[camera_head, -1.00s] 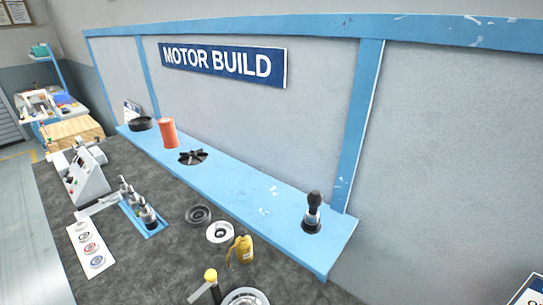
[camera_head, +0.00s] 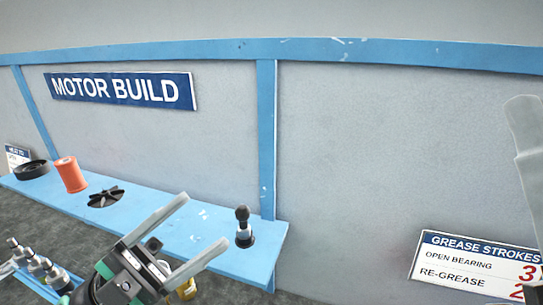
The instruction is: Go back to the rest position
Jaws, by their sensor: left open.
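My left gripper (camera_head: 206,219) is at the lower middle of the head view, with its two pale grey fingers spread and pointing up to the right. It is open, with nothing between the fingers. The fingers appear in front of the blue shelf (camera_head: 60,200). A pale grey part (camera_head: 527,145), like a finger of my right gripper, is cut off by the right edge. Its jaw state does not show.
On the shelf are a black ring (camera_head: 32,169), an orange cylinder (camera_head: 71,174), a dark fan wheel (camera_head: 104,198) and a black-topped tool (camera_head: 243,227). Several metal tools (camera_head: 34,264) stand at lower left. A grease-strokes sign (camera_head: 470,265) is at lower right.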

